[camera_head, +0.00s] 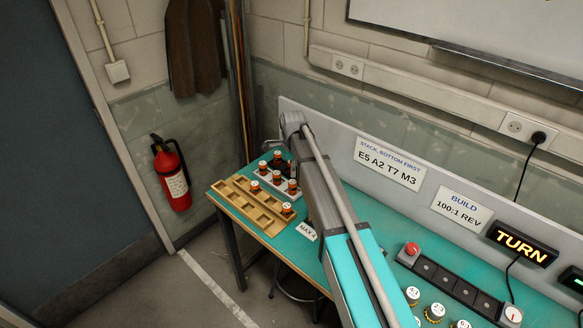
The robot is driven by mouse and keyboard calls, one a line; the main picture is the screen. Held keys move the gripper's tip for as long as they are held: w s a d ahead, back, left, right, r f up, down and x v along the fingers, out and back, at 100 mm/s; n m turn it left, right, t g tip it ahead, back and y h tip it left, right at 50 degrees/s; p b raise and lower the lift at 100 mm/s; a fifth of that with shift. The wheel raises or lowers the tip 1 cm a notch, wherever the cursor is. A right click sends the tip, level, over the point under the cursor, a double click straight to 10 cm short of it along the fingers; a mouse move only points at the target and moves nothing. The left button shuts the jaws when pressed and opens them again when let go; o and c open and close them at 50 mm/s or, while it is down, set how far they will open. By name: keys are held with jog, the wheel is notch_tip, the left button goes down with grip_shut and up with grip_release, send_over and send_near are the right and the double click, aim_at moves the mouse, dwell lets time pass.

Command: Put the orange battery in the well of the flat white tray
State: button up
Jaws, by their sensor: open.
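Several short orange-brown cylinders with white tops stand at the left end of the bench. One orange cylinder (287,208) stands at the right end of the wooden tray; others, such as this orange cylinder (255,187), stand at the pale grey-white tray (269,184) behind it. I cannot tell which is the task's orange battery, or whether this pale tray is the flat white one; no empty well shows clearly. My arm reaches across the bench to its left end. My gripper's fingers cannot be made out; the arm and dark shapes behind the cylinders hide that area.
The wooden tray (233,200) has several empty compartments and lies along the bench's left edge. A red button (411,249), a lit TURN sign (521,241) and white-topped round parts (434,313) are at the right.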

aim_at(293, 182)
jog(key=shift+r+p, duration=1.8)
jog(key=shift+r, duration=0.35)
jog(key=s+d+n, duration=1.6)
jog(key=s+d, duration=0.6)
jog(key=s, duration=0.4)
jog(key=shift+d+n, duration=0.3)
